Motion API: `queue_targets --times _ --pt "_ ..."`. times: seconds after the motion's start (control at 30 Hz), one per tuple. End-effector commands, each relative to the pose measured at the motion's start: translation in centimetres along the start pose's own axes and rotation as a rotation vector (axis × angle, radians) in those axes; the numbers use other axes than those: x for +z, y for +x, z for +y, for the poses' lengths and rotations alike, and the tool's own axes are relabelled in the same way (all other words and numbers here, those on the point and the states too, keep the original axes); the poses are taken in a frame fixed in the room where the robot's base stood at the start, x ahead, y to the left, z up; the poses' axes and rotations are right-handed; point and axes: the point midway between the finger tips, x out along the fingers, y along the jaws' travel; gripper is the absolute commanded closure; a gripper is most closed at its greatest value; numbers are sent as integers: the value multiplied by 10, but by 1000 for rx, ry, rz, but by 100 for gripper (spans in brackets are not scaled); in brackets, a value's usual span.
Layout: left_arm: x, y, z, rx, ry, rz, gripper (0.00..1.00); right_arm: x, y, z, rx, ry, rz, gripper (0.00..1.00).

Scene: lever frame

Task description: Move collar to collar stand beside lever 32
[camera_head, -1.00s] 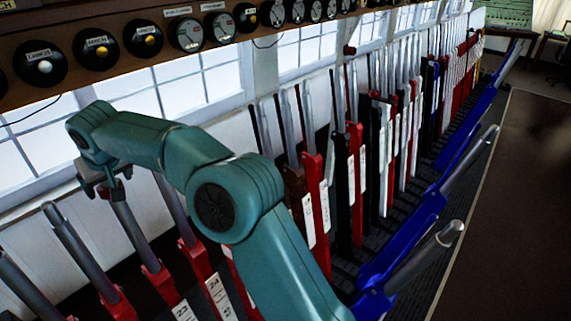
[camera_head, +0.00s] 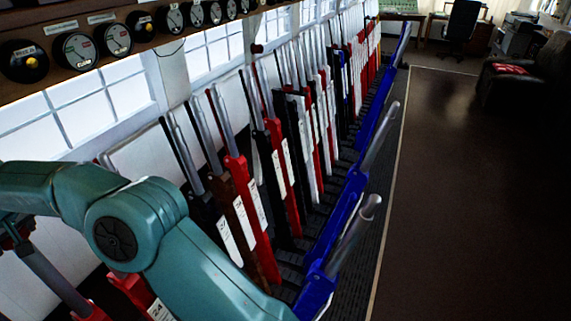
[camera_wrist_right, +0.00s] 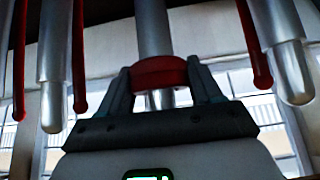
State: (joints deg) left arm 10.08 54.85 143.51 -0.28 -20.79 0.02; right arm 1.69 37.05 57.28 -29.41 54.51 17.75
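The red collar (camera_wrist_right: 160,73) is a ring around a grey lever handle (camera_wrist_right: 153,30) in the right wrist view, and the handle's tip shows past it. My right gripper (camera_wrist_right: 164,82) has one finger against each side of the collar. In the head view the same gripper (camera_head: 14,230) is at the left edge, at the top of a grey lever (camera_head: 50,280), with a bit of red showing. I cannot make out lever 32's number or surely pick out its collar stand. My left gripper is not in view.
A long row of red, black, white and blue levers (camera_head: 265,180) runs along the windows. Blue levers (camera_head: 330,262) lean out towards the dark open floor (camera_head: 460,200). A small dark red knob (camera_head: 257,48) is on the wall behind. A shelf with dials (camera_head: 75,48) hangs above.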

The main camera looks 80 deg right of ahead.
Motion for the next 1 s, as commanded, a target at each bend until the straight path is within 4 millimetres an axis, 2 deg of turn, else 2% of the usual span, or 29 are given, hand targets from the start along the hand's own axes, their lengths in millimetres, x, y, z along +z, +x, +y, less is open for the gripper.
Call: queue_targets --times 0.27,0.6,1.0 --pt "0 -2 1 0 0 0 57 -2 -2 0 1 0 1 62" --pt "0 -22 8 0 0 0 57 -22 -25 0 0 0 2 62" --pt "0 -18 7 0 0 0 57 -46 -46 0 3 1 3 62"
